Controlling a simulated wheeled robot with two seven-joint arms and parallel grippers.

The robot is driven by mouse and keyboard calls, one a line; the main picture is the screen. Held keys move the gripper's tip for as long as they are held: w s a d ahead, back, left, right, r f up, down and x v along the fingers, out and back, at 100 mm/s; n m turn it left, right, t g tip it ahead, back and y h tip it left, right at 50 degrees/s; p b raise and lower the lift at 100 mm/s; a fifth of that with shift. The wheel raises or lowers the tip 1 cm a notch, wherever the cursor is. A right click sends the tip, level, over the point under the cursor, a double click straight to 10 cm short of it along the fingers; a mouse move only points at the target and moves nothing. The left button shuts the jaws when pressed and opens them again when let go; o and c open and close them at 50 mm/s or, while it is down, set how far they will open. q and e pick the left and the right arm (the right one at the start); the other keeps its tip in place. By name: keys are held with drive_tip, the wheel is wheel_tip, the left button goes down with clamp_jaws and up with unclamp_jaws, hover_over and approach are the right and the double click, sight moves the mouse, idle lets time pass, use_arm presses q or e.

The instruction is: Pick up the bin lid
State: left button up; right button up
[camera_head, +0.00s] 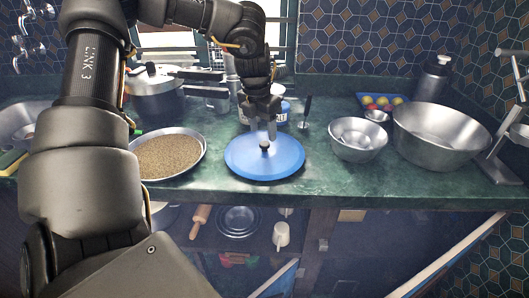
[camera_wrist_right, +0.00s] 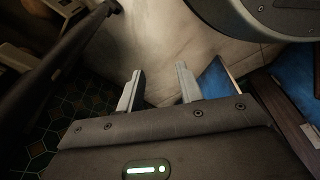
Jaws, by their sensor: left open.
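The bin lid (camera_head: 264,165) is a round blue disc lying flat on the green counter, near its front edge. A small dark knob (camera_head: 264,145) stands at its middle. My left gripper (camera_head: 263,132) points down just above the knob, with its fingers apart and nothing between them. Whether the fingertips reach down beside the knob is hard to tell. My right gripper shows in the right wrist view (camera_wrist_right: 158,88), with its two fingers apart and empty, over the floor and away from the lid.
A pan of brown grain (camera_head: 170,155) stands left of the lid. A small metal bowl (camera_head: 357,138) and a large metal bowl (camera_head: 440,135) stand to the right. A white-and-blue container (camera_head: 280,113) and a dark-handled tool (camera_head: 306,110) stand behind. A pressure cooker (camera_head: 155,95) is further back left.

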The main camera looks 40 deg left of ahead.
sight(264, 143)
use_arm(q)
drive_tip(key=f, duration=0.4)
drive_tip(key=shift+w+f, duration=0.35)
drive_tip(key=c, duration=1.1)
